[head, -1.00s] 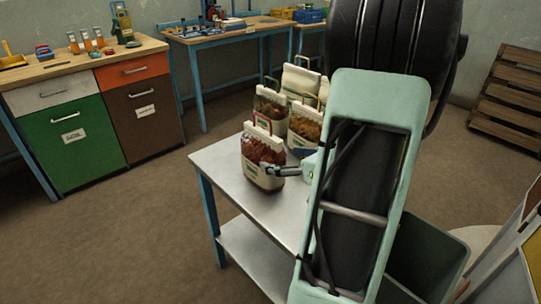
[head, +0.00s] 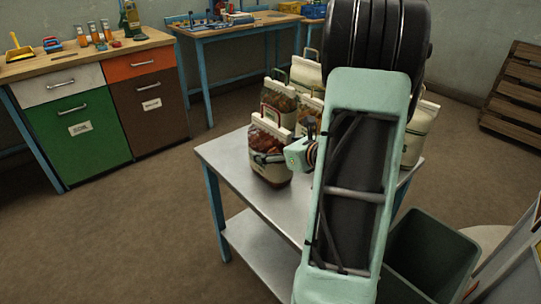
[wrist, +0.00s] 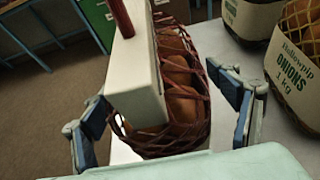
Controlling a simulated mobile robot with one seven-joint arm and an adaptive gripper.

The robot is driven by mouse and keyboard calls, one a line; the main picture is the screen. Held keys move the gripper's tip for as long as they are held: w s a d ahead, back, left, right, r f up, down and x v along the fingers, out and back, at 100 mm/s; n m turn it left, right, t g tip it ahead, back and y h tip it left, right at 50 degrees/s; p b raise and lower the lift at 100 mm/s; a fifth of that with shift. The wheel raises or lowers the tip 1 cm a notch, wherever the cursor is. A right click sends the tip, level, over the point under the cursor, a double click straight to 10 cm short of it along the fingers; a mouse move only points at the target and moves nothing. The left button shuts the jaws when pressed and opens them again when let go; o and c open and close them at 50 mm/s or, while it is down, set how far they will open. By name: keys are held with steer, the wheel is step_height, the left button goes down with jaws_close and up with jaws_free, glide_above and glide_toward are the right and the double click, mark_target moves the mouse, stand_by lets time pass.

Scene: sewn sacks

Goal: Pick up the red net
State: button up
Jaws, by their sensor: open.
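The red net (head: 270,141) is a sack of brown-red contents with a pale header and a red handle. It stands upright at the left end of the metal table's top. My gripper (head: 270,158) is at its front right in the head view, low on the sack. In the wrist view the red net (wrist: 186,85) lies between the two fingers of my open gripper (wrist: 158,90), one on each side. I cannot tell whether either finger touches it. Its pale header (wrist: 135,75) hides part of the net.
Other sacks (head: 278,95) stand close behind the red net; an onion sack (wrist: 295,70) is at the right in the wrist view. A dark bin (head: 430,255) stands at the lower right.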

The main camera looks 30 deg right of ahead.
steer(key=shift+w, duration=0.25)
steer(key=c, duration=2)
steer(key=shift+r, duration=0.1)
steer(key=shift+c, duration=0.9)
steer(key=shift+r, duration=0.1)
